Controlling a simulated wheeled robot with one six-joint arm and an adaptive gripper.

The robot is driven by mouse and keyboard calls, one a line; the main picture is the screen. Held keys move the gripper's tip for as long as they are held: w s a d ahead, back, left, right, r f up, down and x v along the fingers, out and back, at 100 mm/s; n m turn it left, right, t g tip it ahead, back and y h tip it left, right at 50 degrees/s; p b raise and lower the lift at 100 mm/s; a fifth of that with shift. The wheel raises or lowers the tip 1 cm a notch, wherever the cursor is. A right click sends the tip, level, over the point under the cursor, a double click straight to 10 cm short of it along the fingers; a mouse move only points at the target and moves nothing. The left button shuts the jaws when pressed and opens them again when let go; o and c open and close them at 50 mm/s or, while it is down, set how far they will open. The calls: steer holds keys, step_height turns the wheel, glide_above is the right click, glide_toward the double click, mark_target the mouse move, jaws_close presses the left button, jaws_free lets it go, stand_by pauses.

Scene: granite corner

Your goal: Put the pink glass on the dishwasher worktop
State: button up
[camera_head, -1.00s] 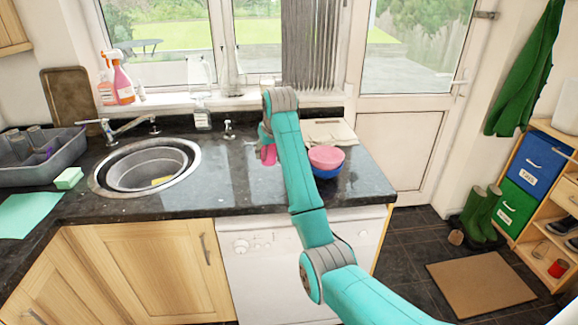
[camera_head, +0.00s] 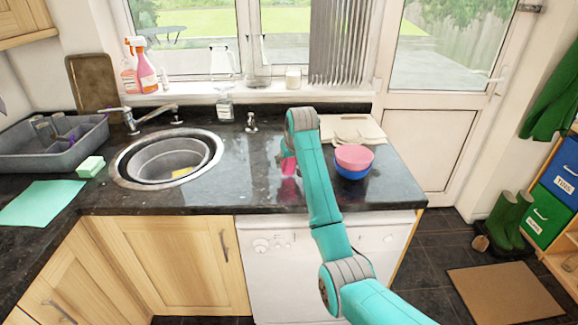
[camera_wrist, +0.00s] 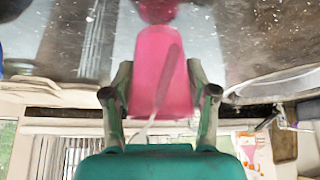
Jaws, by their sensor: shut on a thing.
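My gripper (camera_wrist: 160,82) is shut around the pink glass (camera_wrist: 155,58), with one finger on each side of it. In the head view the pink glass (camera_head: 289,165) shows just left of my arm, over the dark worktop (camera_head: 250,180) above the white dishwasher (camera_head: 285,270). My arm partly hides it, and most of my gripper is hidden there. The glass is close to the shiny surface, with a pink reflection near its base. I cannot tell whether it touches.
A pink bowl (camera_head: 354,154) sits in a blue bowl (camera_head: 351,173) right of my arm. A board (camera_head: 365,130) lies behind them. The sink (camera_head: 125,165) is at left, with a soap bottle (camera_head: 225,107) behind the worktop's clear stretch.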

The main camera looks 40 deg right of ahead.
steer(key=shift+f, duration=0.9)
steer(key=o, duration=1.2)
steer(key=shift+f, duration=0.1)
steer(key=shift+o, duration=0.2)
steer(key=v, duration=1.2)
steer(key=shift+a, duration=0.1)
